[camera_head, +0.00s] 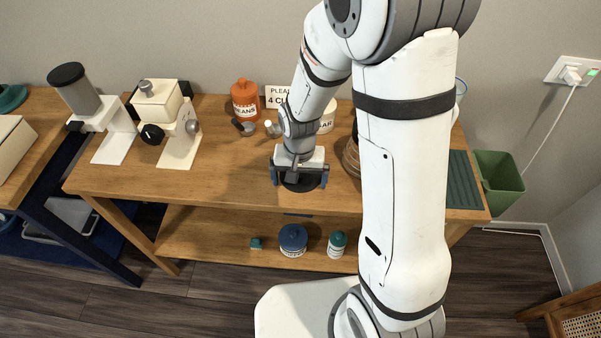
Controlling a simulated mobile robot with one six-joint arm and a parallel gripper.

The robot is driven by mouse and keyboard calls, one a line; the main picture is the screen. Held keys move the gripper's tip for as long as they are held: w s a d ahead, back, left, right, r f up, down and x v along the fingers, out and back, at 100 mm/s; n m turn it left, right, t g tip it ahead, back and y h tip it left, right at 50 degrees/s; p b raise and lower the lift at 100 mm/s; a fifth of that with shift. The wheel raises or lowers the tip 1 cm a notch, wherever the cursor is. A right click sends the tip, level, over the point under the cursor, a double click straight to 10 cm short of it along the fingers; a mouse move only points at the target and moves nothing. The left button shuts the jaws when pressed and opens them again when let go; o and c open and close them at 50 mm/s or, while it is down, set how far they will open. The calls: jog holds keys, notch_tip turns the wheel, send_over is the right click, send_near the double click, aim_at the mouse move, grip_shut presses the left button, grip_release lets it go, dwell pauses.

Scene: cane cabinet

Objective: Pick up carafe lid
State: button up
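A dark round disc (301,184), which looks like the carafe lid, lies on the wooden table below my gripper (300,181). My gripper points down with its two fingers spread, one on the left and one on the right of the disc. Whether the fingers touch it is too small to tell. The palm hides the back part of the disc. A rounded brown and dark vessel (351,158), perhaps the carafe, stands to the right, mostly hidden behind my arm.
A grinder (90,105) and a cream machine (165,120) stand at the left. An orange beans jar (245,100), a sign (277,96) and a white jar (327,117) are at the back. A green mat (462,180) lies right. The table front left of my gripper is clear.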

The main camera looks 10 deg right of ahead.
jog(key=c, duration=0.7)
